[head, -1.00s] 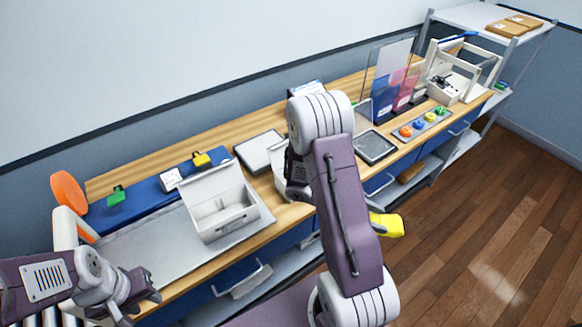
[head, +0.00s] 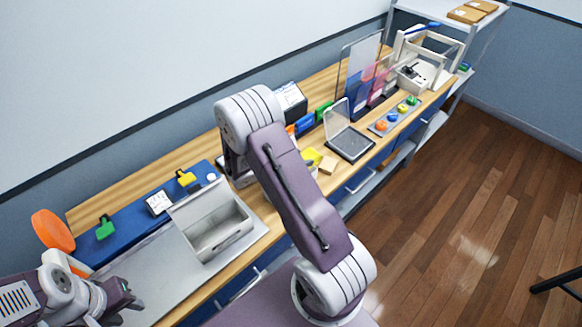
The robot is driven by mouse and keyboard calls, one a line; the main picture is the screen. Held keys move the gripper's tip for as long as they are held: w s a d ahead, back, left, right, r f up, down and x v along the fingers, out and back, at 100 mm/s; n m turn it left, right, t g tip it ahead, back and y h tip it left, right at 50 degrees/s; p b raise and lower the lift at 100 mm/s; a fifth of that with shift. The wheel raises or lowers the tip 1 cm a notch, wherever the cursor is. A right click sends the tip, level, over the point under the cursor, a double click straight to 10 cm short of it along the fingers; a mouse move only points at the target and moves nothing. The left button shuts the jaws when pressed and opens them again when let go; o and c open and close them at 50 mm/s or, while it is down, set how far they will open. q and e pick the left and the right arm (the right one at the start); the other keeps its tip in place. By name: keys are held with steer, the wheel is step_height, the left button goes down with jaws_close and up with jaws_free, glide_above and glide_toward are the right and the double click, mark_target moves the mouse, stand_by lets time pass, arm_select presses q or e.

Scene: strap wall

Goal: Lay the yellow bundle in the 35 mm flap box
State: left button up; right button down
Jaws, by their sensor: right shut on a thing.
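A pale flap box (head: 236,238) stands with its lid raised on the grey mat at the front left of the bench, and its visible inside looks empty. I cannot read a size on it. A yellow piece (head: 312,157) shows just right of my right arm; I cannot tell whether it is the bundle or whether it is held. My right arm crosses the middle of the view and its gripper is hidden behind it. My left gripper (head: 124,298) is at the lower left, left of the box, its jaw gap unclear.
A tan block (head: 328,164) is beside the yellow piece. An open clear-lidded case (head: 349,143), a strip of coloured knobs (head: 394,117) and a clear panel (head: 358,75) stand farther right. A blue strip (head: 135,216) with green and yellow clips runs behind the mat.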

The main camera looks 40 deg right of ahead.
steer(key=shift+w+a+f, duration=0.35)
steer(key=shift+w+f, duration=0.15)
steer(key=shift+w, duration=0.1)
steer(key=shift+w+a+f, duration=0.35)
steer(key=shift+w+f, duration=0.15)
steer(key=shift+w, duration=0.05)
step_height(320, 180, down, 4)
steer(key=shift+r+p, duration=0.2)
steer(key=shift+p, duration=0.55)
steer(key=shift+w+f+b, duration=0.1)
steer(key=shift+f+b, duration=0.6)
steer(key=c, duration=0.7)
jaws_free()
steer(key=shift+c, duration=0.2)
steer(key=shift+r, duration=0.1)
